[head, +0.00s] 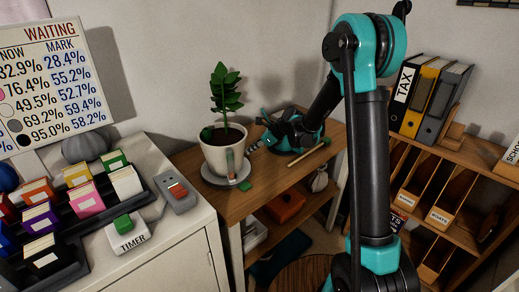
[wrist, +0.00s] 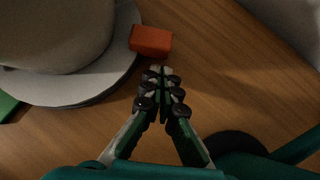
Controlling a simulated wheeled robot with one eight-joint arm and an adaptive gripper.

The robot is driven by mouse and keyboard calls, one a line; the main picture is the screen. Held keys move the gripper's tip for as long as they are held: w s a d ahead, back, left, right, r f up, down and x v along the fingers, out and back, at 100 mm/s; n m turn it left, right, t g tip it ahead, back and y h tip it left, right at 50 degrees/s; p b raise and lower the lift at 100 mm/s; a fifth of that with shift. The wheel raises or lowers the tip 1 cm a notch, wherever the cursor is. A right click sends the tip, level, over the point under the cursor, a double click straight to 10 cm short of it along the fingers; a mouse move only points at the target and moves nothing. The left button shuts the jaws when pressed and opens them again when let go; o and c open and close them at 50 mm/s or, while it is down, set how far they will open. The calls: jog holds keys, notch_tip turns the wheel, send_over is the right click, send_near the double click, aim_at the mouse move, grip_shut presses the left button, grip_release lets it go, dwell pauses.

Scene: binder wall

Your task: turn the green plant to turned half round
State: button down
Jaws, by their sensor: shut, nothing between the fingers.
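The green plant (head: 225,88) stands upright in a white pot (head: 222,156) on a grey saucer (head: 226,181), on the wooden shelf top. The pot's lower part (wrist: 55,30) and the saucer (wrist: 75,92) fill the upper left of the wrist view; the leaves are out of that view. My gripper (head: 256,146) is just right of the pot in the head view. In the wrist view my gripper (wrist: 160,72) has its fingertips together, with nothing between them. It is apart from the pot, low over the wood beside the saucer.
A small red block (wrist: 151,41) lies by the saucer's edge, just beyond my fingertips. A green piece (head: 245,186) lies at the saucer's front. A wooden stick (head: 310,153) lies to the right. A white cabinet with a timer (head: 128,234) stands at left.

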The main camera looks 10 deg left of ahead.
jog(key=shift+w+a, duration=0.15)
jog(key=shift+a, duration=0.35)
jog(key=shift+a, duration=0.1)
jog(key=shift+w+a+n+g, duration=0.45)
jog(key=shift+a+n+g, duration=0.15)
jog(key=shift+a+n, duration=0.1)
jog(key=a+n+g, duration=0.2)
jog(key=a, duration=0.1)
jog(key=w+a+n+g, duration=0.1)
jog(key=a+n, duration=0.1)
jog(key=n, duration=0.1)
jog(key=shift+w+a+g, duration=0.2)
jog(key=shift+a+g, duration=0.2)
jog(key=a, duration=0.1)
jog(key=a+n, duration=0.1)
jog(key=a+g, duration=0.1)
jog(key=a, duration=0.1)
jog(key=shift+s+n+h, duration=0.3)
jog(key=shift+s+h, duration=0.05)
jog(key=shift+h, duration=0.05)
jog(key=shift+s+a, duration=0.35)
jog(key=shift+a, duration=0.4)
jog(key=shift+s+a, duration=0.3)
jog(key=shift+a, duration=0.4)
